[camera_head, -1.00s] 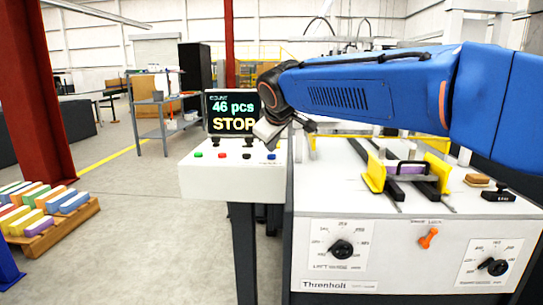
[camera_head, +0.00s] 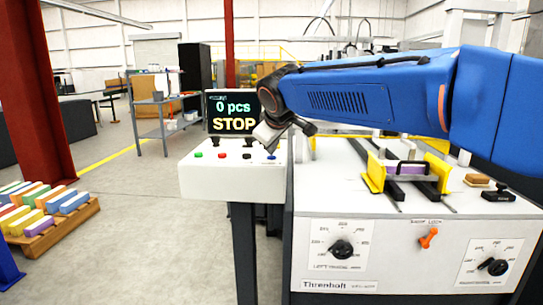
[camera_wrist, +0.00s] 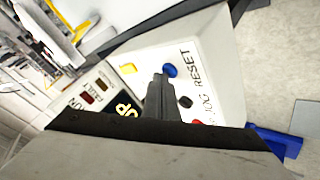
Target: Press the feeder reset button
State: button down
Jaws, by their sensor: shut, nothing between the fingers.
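The blue reset button (camera_head: 271,157) is at the right end of the button row on the white control panel (camera_head: 225,182). In the wrist view the blue button (camera_wrist: 170,70) shows beside the printed word RESET. My gripper (camera_head: 269,149) is shut and empty, pointing down right over the button. In the wrist view my shut fingertips (camera_wrist: 158,80) partly cover the area next to the button. I cannot tell whether they touch it. The display (camera_head: 233,113) above the panel reads 0 pcs and STOP.
Green (camera_head: 198,155), red (camera_head: 221,155) and black (camera_head: 247,156) buttons sit left of the blue one. The machine table (camera_head: 330,190) with yellow guides (camera_head: 374,172) stands right of the panel.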

aim_at(272, 158)
jog(key=shift+r, duration=0.85)
jog(key=shift+r, duration=0.1)
notch_tip(272, 158, up, 5)
jog(key=shift+f, duration=0.1)
dwell(0.6)
